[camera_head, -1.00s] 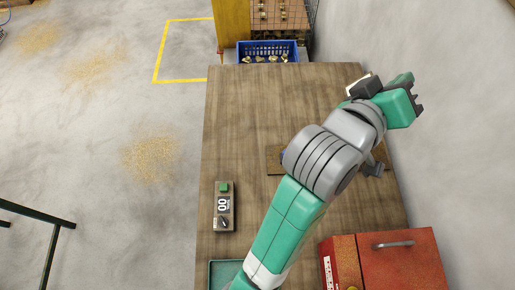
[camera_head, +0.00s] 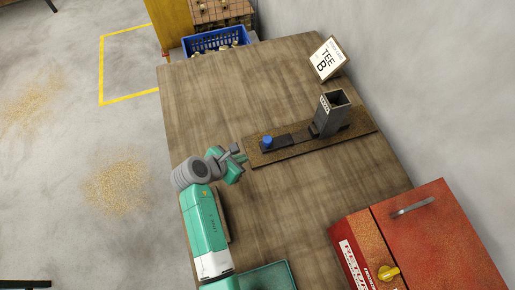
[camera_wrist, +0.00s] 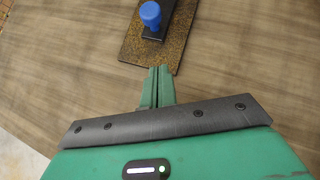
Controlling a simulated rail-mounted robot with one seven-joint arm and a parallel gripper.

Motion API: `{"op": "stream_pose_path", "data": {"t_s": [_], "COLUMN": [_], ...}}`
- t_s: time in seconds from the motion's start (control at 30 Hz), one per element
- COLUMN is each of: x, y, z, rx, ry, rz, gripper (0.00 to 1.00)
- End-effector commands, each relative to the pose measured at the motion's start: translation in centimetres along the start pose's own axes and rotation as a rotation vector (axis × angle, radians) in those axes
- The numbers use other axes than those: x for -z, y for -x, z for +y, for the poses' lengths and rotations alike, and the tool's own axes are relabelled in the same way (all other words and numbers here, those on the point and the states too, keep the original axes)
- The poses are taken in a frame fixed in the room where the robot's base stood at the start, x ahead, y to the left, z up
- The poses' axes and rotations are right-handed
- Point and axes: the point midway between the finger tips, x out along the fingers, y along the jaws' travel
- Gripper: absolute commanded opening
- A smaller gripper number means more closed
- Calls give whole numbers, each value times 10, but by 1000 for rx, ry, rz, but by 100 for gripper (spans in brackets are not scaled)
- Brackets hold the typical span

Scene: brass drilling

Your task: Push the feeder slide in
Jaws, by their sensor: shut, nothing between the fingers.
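The feeder slide (camera_head: 284,141) is a dark bar with a blue knob (camera_head: 267,142) at its left end. It lies on a rusty brown base plate (camera_head: 300,147) and leads to an upright dark grey hopper (camera_head: 328,117). In the wrist view the blue knob (camera_wrist: 150,12) and slide (camera_wrist: 156,32) are at the top, ahead of my fingers. My gripper (camera_head: 241,154) is shut and empty. Its fingertips (camera_wrist: 160,69) are at the plate's near edge in the wrist view, short of the knob and apart from it. Whether they touch the plate I cannot tell.
A sign reading TEE B (camera_head: 328,60) stands at the table's back right. A blue crate (camera_head: 215,41) with brass parts is beyond the far edge. A red cabinet (camera_head: 430,240) is at the front right, a green tray (camera_head: 268,277) at the front. The wooden table's (camera_head: 240,95) far middle is clear.

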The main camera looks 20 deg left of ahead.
Motion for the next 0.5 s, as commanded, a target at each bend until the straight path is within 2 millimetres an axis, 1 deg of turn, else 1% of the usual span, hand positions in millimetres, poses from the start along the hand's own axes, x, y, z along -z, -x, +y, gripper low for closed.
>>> {"op": "stream_pose_path", "data": {"t_s": [0.03, 0.2, 0.27, 0.4, 0.5], "x": [2, 2, 2, -15, -22], "y": [-14, -51, -63, -78, -85], "z": [0, 0, 0, 0, 0], "rx": [3, 0, 0, -2, -2], "ry": [-1, -2, -2, -4, -3], "rz": [0, 0, 0, -1, 0], "gripper": [0, 0, 0, 0, 0]}}
